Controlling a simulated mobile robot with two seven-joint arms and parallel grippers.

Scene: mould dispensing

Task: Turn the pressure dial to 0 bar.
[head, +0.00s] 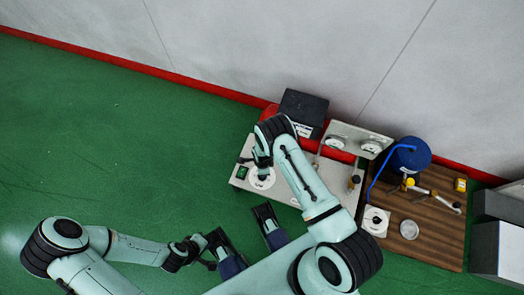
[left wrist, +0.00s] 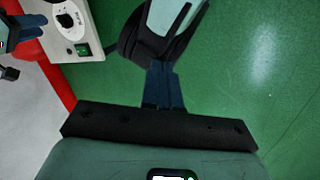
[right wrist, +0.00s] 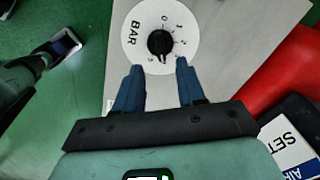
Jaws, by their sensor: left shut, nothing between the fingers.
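The pressure dial (head: 262,178) is a white disc with a black knob on the pale control box (head: 238,180). In the right wrist view the dial (right wrist: 160,43) shows the word BAR and a scale with 0 at the top; I cannot tell exactly where the knob points. My right gripper (right wrist: 158,84) is open, its blue fingers apart with nothing between them. In that view the fingertips lie just below the knob; I see no contact. My left gripper (left wrist: 163,88) is shut and empty, over green floor away from the box.
A green switch (head: 242,172) sits beside the dial. A dark box (head: 303,112) stands behind, near a red cylinder. A gauge panel (head: 352,140), a blue tank (head: 412,155) and a wooden board (head: 440,235) lie to the right. Open green floor is on the left.

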